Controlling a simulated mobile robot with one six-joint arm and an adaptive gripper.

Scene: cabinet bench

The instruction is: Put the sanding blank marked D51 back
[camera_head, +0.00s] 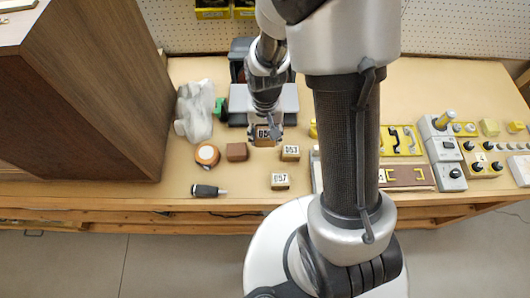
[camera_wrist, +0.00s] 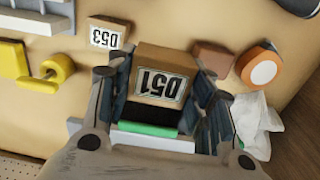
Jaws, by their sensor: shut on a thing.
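My gripper (camera_head: 265,135) is shut on the sanding blank marked D51 (camera_head: 263,142), a tan block with a white label. In the wrist view the blank (camera_wrist: 160,75) sits between the two dark fingers, its label upside down in the picture. In the head view the gripper covers part of it, and I cannot tell how far above the bench it is. A similar blank marked D53 (camera_head: 290,152) lies just to its right, apart from it, and also shows in the wrist view (camera_wrist: 108,33). Another, apparently marked D57 (camera_head: 279,181), lies nearer the front edge.
A brown block (camera_head: 237,151), an orange tape roll (camera_head: 207,155) and a black-handled tool (camera_head: 207,190) lie to the left. A clear plastic bag (camera_head: 197,112) and a grey machine (camera_head: 238,103) are behind. A wooden cabinet (camera_head: 95,90) stands at left. Switch boxes (camera_head: 444,150) are at right.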

